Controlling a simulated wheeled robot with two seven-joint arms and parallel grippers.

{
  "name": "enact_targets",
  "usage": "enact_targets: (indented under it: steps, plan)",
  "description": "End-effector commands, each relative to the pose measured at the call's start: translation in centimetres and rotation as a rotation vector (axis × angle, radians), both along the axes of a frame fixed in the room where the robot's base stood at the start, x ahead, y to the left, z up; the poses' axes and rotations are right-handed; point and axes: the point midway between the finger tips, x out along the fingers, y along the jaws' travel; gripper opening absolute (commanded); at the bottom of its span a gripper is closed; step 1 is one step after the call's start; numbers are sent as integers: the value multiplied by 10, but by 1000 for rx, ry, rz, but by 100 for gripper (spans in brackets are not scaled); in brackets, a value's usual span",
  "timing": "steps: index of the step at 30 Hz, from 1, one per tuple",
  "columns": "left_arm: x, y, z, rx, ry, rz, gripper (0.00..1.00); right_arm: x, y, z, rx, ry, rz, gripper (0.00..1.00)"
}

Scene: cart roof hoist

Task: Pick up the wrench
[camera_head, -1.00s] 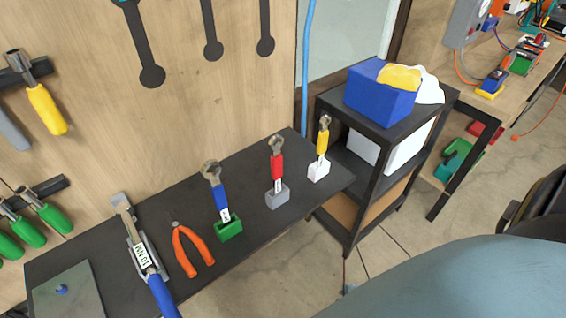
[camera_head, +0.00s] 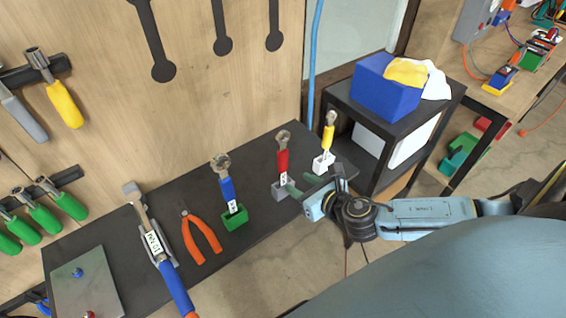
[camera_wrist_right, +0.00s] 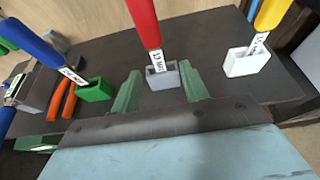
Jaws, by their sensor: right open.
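Three wrenches stand upright in small holders on the dark bench. The red wrench (camera_head: 282,160) is in a grey holder (camera_head: 281,189), the blue wrench (camera_head: 226,187) in a green holder (camera_head: 235,218), and the yellow wrench (camera_head: 328,134) in a white holder (camera_head: 323,163). My right gripper (camera_head: 303,184) is open and empty at the bench's front edge by the red wrench. In the right wrist view its green fingers (camera_wrist_right: 160,88) lie on either side of the grey holder (camera_wrist_right: 162,77), with the red handle (camera_wrist_right: 143,22) rising between and beyond them. My left gripper is not in view.
Orange pliers (camera_head: 201,238), a long blue-handled tool (camera_head: 165,258) and a metal plate (camera_head: 86,285) lie left on the bench (camera_head: 260,165). A black shelf cart (camera_head: 352,107) with a blue box (camera_head: 386,92) stands to the right. A tool board (camera_head: 215,95) rises behind.

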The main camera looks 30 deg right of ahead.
Motion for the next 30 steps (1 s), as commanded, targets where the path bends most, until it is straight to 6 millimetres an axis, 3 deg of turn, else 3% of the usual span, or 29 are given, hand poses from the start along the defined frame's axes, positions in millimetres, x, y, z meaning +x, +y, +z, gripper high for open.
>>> enact_targets:
  steps: [6,14,21,30]
  plan:
    - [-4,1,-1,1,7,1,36,36,3,-15,3,-1,-3,45]
    - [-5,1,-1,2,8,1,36,53,6,-22,4,1,-3,45]
    - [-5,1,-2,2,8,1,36,84,12,-35,4,1,-3,45]
    - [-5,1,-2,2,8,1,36,93,12,-39,4,2,-2,45]
